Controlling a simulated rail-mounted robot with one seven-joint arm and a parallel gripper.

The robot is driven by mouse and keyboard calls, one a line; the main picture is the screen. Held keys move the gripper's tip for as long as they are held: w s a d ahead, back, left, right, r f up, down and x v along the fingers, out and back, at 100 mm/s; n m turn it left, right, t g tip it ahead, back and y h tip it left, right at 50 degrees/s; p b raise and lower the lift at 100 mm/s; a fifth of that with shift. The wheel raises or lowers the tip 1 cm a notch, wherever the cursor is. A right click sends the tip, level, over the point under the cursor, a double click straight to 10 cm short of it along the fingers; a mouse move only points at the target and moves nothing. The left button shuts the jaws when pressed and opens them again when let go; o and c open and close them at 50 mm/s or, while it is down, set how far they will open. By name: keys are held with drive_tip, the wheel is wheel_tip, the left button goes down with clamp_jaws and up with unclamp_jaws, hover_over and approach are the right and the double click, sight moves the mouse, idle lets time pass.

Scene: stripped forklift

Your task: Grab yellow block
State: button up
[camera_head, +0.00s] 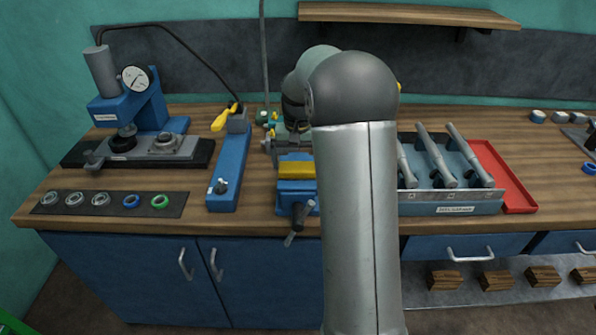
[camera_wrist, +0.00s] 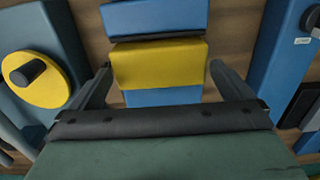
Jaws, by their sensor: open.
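The yellow block (camera_head: 297,170) sits on top of the blue vise (camera_head: 296,187) near the front of the bench, partly beside my arm in the head view. In the wrist view the yellow block (camera_wrist: 160,64) lies across the blue vise (camera_wrist: 156,17), just beyond my gripper (camera_wrist: 160,80). My gripper's two dark fingers are open, one to each side of the block's lower part in the picture. I cannot tell how far above the block they are. In the head view my arm hides the right side of the vise.
A long blue fixture (camera_head: 229,168) stands left of the vise, and a press with a dial gauge (camera_head: 137,79) farther left. A mat with several rings (camera_head: 60,203) lies at the front left. A tool tray (camera_head: 455,208) and a red tray (camera_head: 506,178) lie to the right.

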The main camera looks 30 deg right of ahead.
sight(298, 166)
drive_tip(key=shift+f, duration=1.55)
drive_tip(key=c, duration=1.1)
drive_tip(key=shift+o, duration=0.2)
drive_tip(key=shift+r, duration=0.15)
